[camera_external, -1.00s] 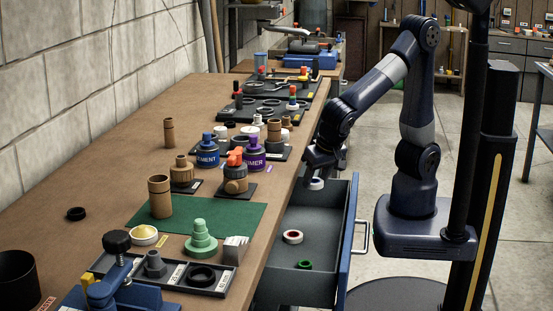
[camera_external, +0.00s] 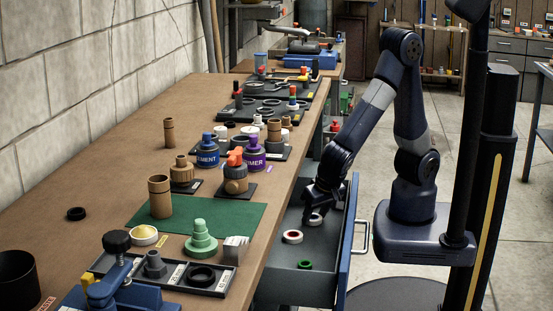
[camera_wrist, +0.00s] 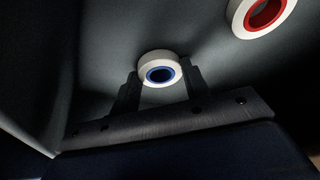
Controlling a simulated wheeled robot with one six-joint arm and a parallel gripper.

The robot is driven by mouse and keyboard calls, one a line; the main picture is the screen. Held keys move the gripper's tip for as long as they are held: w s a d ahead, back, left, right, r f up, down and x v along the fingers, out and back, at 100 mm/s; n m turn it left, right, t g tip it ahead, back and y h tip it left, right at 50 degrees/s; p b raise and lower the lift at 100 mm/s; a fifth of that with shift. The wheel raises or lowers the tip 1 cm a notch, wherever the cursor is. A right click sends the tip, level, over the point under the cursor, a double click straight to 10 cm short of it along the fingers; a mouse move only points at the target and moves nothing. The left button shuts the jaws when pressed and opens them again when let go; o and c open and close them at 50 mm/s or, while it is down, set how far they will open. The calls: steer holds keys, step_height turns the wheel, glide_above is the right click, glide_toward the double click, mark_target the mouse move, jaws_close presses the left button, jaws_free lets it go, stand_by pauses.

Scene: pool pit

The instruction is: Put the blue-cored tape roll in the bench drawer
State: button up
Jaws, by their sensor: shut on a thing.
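The blue-cored tape roll (camera_wrist: 158,57) is white with a blue inner ring. My gripper (camera_wrist: 160,84) is shut on it, one finger on each side, in the wrist view. In the external view the roll (camera_external: 315,219) shows under my gripper (camera_external: 316,212), inside the open bench drawer (camera_external: 320,273). The grey drawer floor lies close below the roll; I cannot tell whether they touch.
A white roll with a red core (camera_external: 292,237) and a green ring (camera_external: 304,265) lie in the drawer near my gripper. The red-cored roll also shows in the wrist view (camera_wrist: 238,14). The drawer's blue front (camera_external: 347,240) stands to the right, the bench edge to the left.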

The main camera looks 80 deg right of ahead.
steer(key=shift+f, duration=0.2)
steer(key=o, duration=1)
steer(key=shift+r, duration=0.1)
steer(key=shift+o, duration=0.2)
steer(key=shift+r, duration=0.25)
steer(key=p+v, duration=0.2)
steer(key=v, duration=0.9)
steer(key=shift+s+r, duration=0.15)
steer(key=shift+r, duration=0.2)
steer(key=shift+a, duration=0.1)
